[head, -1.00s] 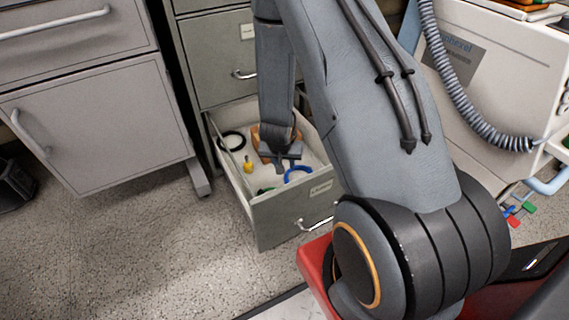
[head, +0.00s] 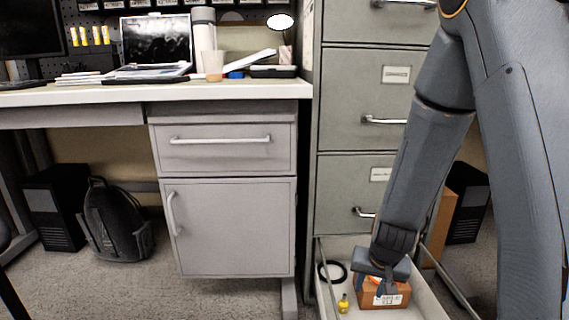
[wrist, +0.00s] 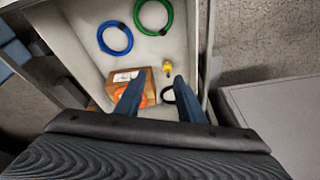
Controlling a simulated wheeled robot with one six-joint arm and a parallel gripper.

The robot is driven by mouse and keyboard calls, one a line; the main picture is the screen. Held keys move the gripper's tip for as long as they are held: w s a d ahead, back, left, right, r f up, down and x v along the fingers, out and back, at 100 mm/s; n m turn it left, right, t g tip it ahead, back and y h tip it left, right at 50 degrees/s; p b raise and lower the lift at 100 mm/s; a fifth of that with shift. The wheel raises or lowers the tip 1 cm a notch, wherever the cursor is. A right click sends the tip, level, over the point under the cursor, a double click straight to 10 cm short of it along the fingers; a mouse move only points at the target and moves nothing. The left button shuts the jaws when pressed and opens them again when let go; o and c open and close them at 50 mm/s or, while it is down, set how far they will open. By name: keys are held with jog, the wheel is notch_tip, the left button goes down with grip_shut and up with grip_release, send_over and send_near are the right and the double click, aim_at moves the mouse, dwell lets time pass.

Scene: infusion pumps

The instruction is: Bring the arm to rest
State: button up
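My arm reaches down from the upper right of the head view into an open cabinet drawer (head: 424,298). My gripper (head: 388,284) is over the drawer, in front of a brown box (head: 368,295) with a white label. In the wrist view the two fingers of my gripper (wrist: 160,78) stand apart with nothing held between them. The left finger covers part of the box (wrist: 122,76) and of an orange ring (wrist: 148,93). Whether the fingers touch the box cannot be told.
The drawer also holds a black ring (head: 334,272), a small yellow item (head: 343,303), a blue ring (wrist: 115,38) and a green ring (wrist: 153,17). Drawer walls surround the gripper. A desk (head: 230,90) stands left, with a backpack (head: 113,222) below it.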

jog(key=s+a+r+n, duration=0.3)
jog(key=s+r+n, duration=0.1)
jog(key=s+r, duration=0.8)
jog(key=s+a+r+n+g+y, duration=0.1)
jog(key=s+a+r+n+g, duration=0.15)
jog(key=s+a+r, duration=0.5)
jog(key=s+a+r+n+g+y, duration=0.15)
jog(key=s+a+n, duration=0.25)
jog(key=s+a, duration=0.7)
jog(key=w+d+r+m+p, duration=0.1)
jog(key=d+r+m+p, duration=0.1)
jog(key=d+r+p, duration=0.4)
jog(key=d+r+m+h+p, duration=0.1)
jog(key=d+r+p, duration=0.5)
jog(key=r+p, duration=0.7)
jog(key=w+d+r+m+h+p, duration=0.1)
jog(key=d+r+m+p, duration=0.3)
jog(key=r+p, duration=0.5)
jog(key=d+p, duration=0.2)
jog(key=p, duration=0.7)
jog(key=shift+w+r+p, duration=0.3)
